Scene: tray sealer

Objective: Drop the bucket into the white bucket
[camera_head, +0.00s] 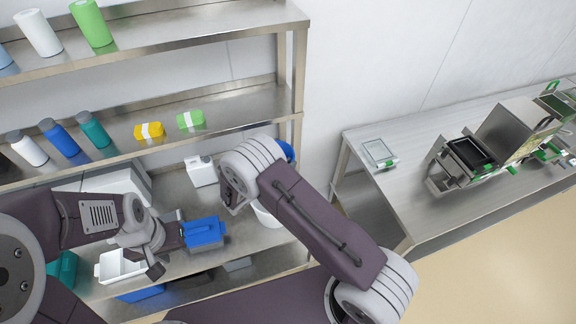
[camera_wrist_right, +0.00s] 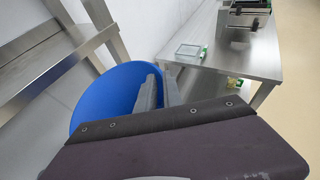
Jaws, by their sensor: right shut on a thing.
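A blue bucket (camera_wrist_right: 105,92) shows in the right wrist view, with my right gripper (camera_wrist_right: 160,88) shut on its near side. In the head view only a small blue part of it (camera_head: 288,150) shows behind my right wrist, and my right gripper's fingers are hidden there. A white bucket (camera_head: 265,216) stands on the lower shelf below my right wrist, mostly covered by the arm. I cannot tell whether the blue bucket is over it. My left gripper (camera_head: 168,240) is over the lower shelf, beside a blue box; its fingers are too unclear to judge.
The blue box (camera_head: 203,233), a white bin (camera_head: 122,265) and a white canister (camera_head: 201,171) are on the lower shelf. Bottles and yellow (camera_head: 149,131) and green packs (camera_head: 191,120) line the shelves above. A shelf post (camera_head: 299,65) stands close. A steel table (camera_head: 420,190) is at right.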

